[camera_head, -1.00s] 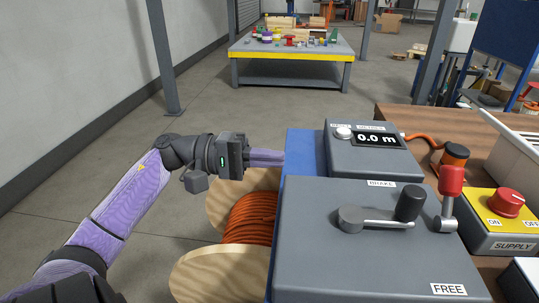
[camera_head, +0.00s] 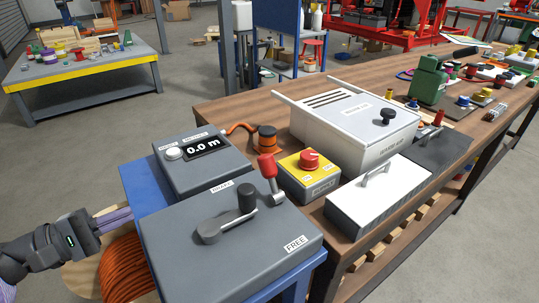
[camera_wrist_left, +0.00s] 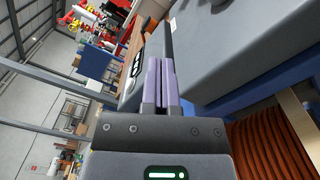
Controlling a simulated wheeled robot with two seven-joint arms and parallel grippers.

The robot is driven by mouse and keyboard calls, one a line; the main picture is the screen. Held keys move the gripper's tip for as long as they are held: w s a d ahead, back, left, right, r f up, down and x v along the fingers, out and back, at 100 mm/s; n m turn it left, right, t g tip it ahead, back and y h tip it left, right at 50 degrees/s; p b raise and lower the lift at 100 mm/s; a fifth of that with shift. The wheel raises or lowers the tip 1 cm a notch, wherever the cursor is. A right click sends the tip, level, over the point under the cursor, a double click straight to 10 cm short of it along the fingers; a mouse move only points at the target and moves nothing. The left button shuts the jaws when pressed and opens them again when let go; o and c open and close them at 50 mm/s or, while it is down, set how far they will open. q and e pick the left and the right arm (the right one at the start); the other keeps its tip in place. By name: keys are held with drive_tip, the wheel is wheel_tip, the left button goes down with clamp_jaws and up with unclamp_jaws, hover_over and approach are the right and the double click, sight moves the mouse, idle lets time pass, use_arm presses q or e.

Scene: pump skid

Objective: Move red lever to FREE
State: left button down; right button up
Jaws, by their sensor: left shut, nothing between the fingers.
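The red lever (camera_head: 268,167) stands at the back right edge of the grey brake box (camera_head: 235,240), tilted a little. Its metal shaft runs down to a pivot on the box. The BRAKE label lies to its left and the FREE label (camera_head: 295,243) lies at the front right of the box top. A black-knobbed crank (camera_head: 246,198) sits in the middle of the box. My left gripper (camera_head: 128,213) is shut and empty, left of the box and above the cable spool. In the left wrist view its purple fingers (camera_wrist_left: 162,80) are together. My right gripper is not in view.
An orange cable spool (camera_head: 128,268) stands left of the box. A meter box (camera_head: 200,160) reading 0.0 m is behind it. A yellow supply box (camera_head: 308,175) with a red button is close to the lever's right. White boxes stand further right on the wooden bench.

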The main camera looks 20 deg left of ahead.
sight(272, 180)
use_arm(q)
drive_tip(key=b+x, duration=0.2)
drive_tip(key=x, duration=1.7)
drive_tip(key=shift+w+d, duration=0.15)
drive_tip(key=d, duration=0.1)
drive_tip(key=w+d+r+p, duration=0.1)
drive_tip(key=d, duration=0.1)
drive_tip(key=shift+w+r, duration=0.15)
drive_tip(key=shift+r, duration=0.05)
drive_tip(key=shift+w+d, duration=0.15)
drive_tip(key=shift+d, duration=0.3)
